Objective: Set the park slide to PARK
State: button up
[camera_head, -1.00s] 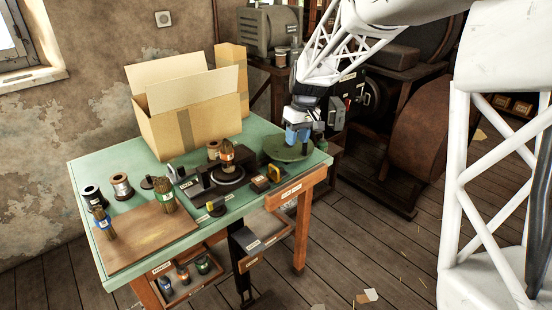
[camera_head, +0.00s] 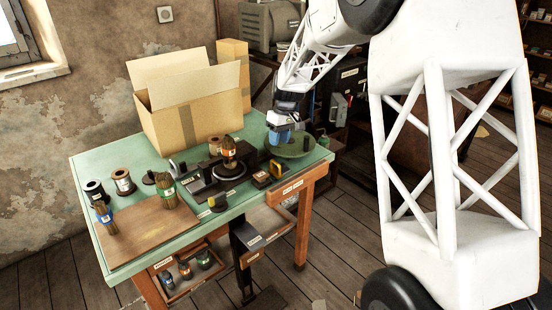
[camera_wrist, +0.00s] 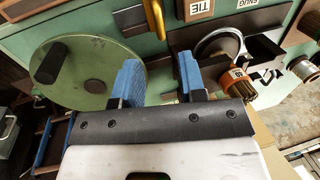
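My gripper (camera_head: 282,138) hangs over the left part of the green handwheel disc (camera_head: 297,149) at the right end of the table. In the wrist view my gripper (camera_wrist: 161,82) has its two blue fingers apart with nothing between them. The disc (camera_wrist: 105,82) with its black knob (camera_wrist: 48,62) lies left of the fingers there. A yellow handle (camera_wrist: 154,22) stands beyond the fingers; it appears as a yellow piece (camera_head: 276,168) in the head view. I cannot read a PARK label, so I cannot tell which part is the park slide.
The black press (camera_head: 205,188) holds a bristle bundle with an orange band (camera_head: 228,153). An open cardboard box (camera_head: 190,125) stands behind. Spools (camera_head: 123,181) and a wooden board (camera_head: 140,222) with two bundles occupy the left. TIE (camera_wrist: 199,8) and SNUG labels show in the wrist view.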

jog(key=shift+s+a+f, duration=0.15)
jog(key=shift+s+f, duration=0.05)
jog(key=shift+f, duration=1.05)
jog(key=shift+s+a+f, duration=0.15)
jog(key=shift+a+f, duration=0.05)
jog(key=shift+f, duration=1.1)
jog(key=shift+s+a+f, duration=0.15)
jog(key=shift+s+f, duration=0.05)
jog(key=shift+f, duration=1.05)
grip_shut()
